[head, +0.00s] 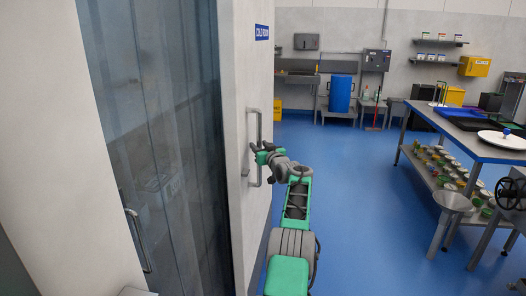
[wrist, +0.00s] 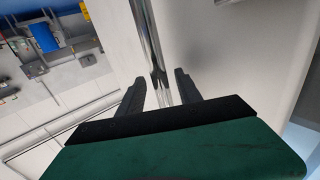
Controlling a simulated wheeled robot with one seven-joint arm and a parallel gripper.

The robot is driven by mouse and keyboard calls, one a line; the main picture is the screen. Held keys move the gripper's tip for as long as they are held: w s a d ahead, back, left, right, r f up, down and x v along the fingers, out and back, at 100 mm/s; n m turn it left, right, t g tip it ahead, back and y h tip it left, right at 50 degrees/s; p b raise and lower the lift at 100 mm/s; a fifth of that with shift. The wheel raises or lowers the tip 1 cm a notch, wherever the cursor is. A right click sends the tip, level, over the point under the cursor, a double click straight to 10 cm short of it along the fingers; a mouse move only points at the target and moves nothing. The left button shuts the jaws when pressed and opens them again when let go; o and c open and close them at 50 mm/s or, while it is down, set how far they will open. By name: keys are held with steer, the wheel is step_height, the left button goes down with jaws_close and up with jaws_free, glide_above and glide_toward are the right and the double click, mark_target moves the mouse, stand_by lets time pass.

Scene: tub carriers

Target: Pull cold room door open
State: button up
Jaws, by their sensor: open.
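The white panel (head: 257,80) with a blue sign, partly readable as "COLD ROOM", shows edge-on in the head view. A vertical metal bar handle (head: 255,130) stands out from its face. My gripper (head: 258,150) is at the lower half of this handle. In the wrist view the shiny handle bar (wrist: 148,40) runs down between the fingertips of my gripper (wrist: 160,84). The fingers are apart, one on each side of the bar; whether either touches it cannot be told. The bar's lower part is hidden by the gripper body.
Clear plastic strips (head: 165,120) hang to the left, with another metal handle (head: 138,240) low beside them. The blue floor (head: 345,165) is clear right of the panel. A steel table (head: 480,150) with shelves of tubs stands at the right. A blue bin (head: 341,94) stands at the back.

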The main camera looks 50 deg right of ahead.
steer(key=b+v, duration=0.3)
steer(key=v, duration=0.4)
steer(key=shift+a, duration=0.15)
steer(key=shift+s, duration=0.1)
